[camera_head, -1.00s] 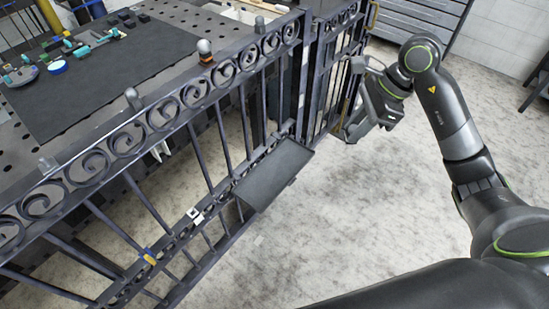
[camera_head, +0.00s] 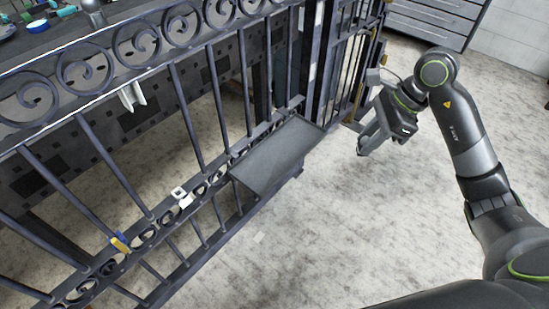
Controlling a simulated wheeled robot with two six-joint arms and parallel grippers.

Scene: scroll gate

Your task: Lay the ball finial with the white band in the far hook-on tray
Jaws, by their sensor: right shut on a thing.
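My right gripper (camera_head: 372,138) is at the right of the gate, over the floor. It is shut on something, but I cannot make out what. A dark flat hook-on tray (camera_head: 275,158) hangs on the near side of the gate's lower rail and looks empty. My gripper is apart from it, to its right. A grey finial (camera_head: 92,12) stands on the top rail at the upper left, its top cut off by the picture edge. I see no white band here. My left gripper is out of view.
The dark iron gate (camera_head: 205,85) with scrolls and bars crosses the view. A white hook (camera_head: 132,97), a white block (camera_head: 182,197) and a blue-yellow clip (camera_head: 120,242) are on it. A workbench with tools stands behind. The floor (camera_head: 330,230) in front is clear.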

